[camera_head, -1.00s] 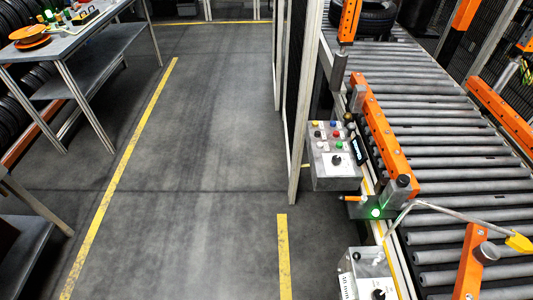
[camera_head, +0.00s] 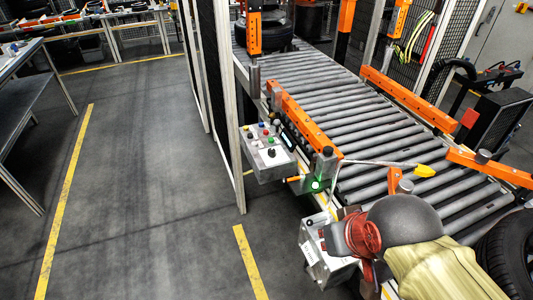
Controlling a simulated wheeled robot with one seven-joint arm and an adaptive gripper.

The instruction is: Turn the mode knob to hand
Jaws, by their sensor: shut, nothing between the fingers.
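A grey control box (camera_head: 264,173) hangs at the left side of the roller conveyor. Its sloping face carries several coloured buttons and a black knob (camera_head: 271,153) on a pale plate. The knob's pointing direction and labels are too small to read. A second grey box (camera_head: 312,238) stands lower and nearer, partly covered by a grey and red object. I cannot tell from the lettering which box bears the mode knob.
A tyre (camera_head: 510,255) is at lower right. A yellow-tipped rod (camera_head: 390,165) crosses the rollers. A mesh fence post (camera_head: 240,190) stands left of the control box. The floor left is open.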

